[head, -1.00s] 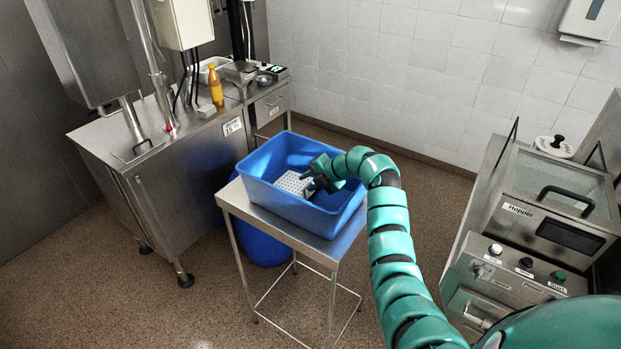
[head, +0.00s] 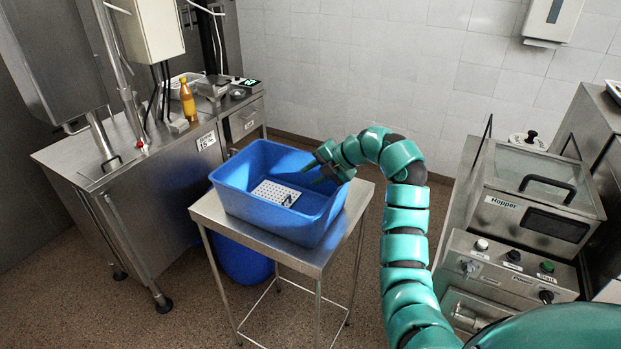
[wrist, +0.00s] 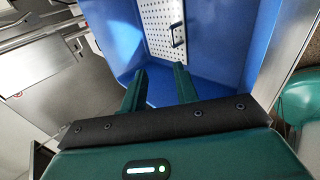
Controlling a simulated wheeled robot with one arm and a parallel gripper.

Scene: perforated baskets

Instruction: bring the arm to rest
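My gripper (head: 322,172) is at the right rim of the blue bin, above its inside. In the wrist view my gripper (wrist: 158,82) shows two green fingers spread apart with nothing between them. The blue bin (head: 245,168) stands on a small steel table. A white perforated basket (head: 275,191) with a dark handle lies inside the bin, apart from the fingers. The wrist view also shows the perforated basket (wrist: 160,28) and its handle ahead of the fingers, within the blue bin (wrist: 215,70).
The small steel table (head: 207,208) has a blue drum (head: 245,262) beneath it. A steel counter (head: 180,165) with a yellow bottle (head: 188,100) stands at left. A hopper machine (head: 535,195) stands at right. The floor between table and counter is clear.

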